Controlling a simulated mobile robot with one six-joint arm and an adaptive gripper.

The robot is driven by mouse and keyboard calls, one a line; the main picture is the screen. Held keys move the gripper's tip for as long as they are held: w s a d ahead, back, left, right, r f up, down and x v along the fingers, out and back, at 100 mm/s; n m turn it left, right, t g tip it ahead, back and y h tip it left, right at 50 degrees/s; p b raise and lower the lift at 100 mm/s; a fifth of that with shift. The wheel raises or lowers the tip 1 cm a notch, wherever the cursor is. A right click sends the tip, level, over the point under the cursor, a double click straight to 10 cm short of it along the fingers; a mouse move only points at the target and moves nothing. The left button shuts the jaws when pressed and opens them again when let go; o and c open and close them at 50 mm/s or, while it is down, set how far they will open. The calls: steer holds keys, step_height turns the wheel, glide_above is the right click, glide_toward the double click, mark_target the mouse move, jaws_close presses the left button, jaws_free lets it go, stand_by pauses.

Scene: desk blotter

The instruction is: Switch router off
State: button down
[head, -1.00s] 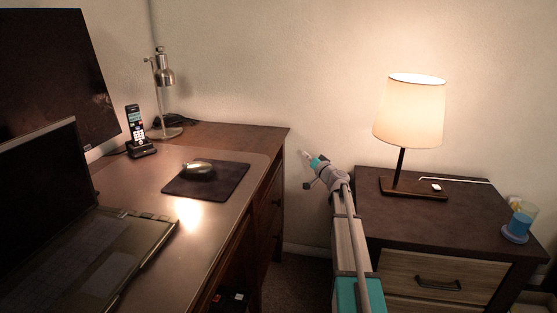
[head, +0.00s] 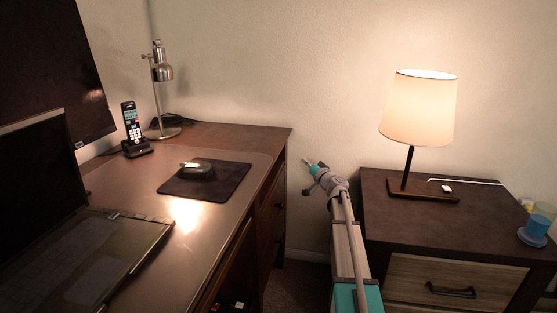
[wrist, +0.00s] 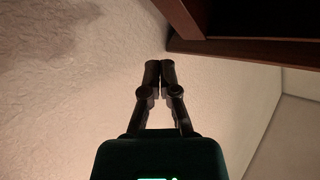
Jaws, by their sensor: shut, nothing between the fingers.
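No router can be clearly made out in either view. A low dark object (head: 172,120) lies at the back of the desk behind the metal lamp; I cannot tell whether it is the router. My gripper (head: 308,163) is in the gap between the desk and the nightstand, in front of the wall and apart from the desk's right end. In the wrist view my gripper (wrist: 160,66) is shut and empty, its fingertips together against a view of bare wall.
The desk (head: 235,134) holds a metal lamp (head: 161,75), a cordless phone (head: 132,130), a mouse on a pad (head: 222,185) and a laptop (head: 90,260). The nightstand (head: 400,220) carries a lit lamp (head: 419,108) and a blue cup (head: 536,230). Brown wooden furniture (wrist: 240,48) shows in the wrist view.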

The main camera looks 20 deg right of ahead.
mark_target(280, 162)
steer(key=shift+w+a, duration=0.1)
steer(key=shift+w+a, duration=0.75)
steer(key=shift+a, duration=0.45)
steer(key=shift+w+a, duration=0.75)
steer(key=shift+a, duration=0.4)
steer(key=shift+w+a, duration=0.75)
steer(key=shift+a, duration=0.45)
steer(key=shift+w+a+r, duration=0.1)
steer(key=shift+w+a, duration=0.4)
steer(key=shift+w+a+r, duration=0.15)
steer(key=shift+w+a, duration=0.1)
steer(key=shift+w, duration=0.35)
stand_by(0.7)
steer(key=shift+s+d, duration=0.15)
steer(key=shift+s, duration=0.05)
stand_by(0.4)
steer(key=shift+s+d+f, duration=0.3)
steer(key=shift+s+d, duration=0.35)
steer(key=shift+d, duration=0.05)
steer(key=shift+s+d, duration=1.05)
steer(key=shift+d, duration=0.15)
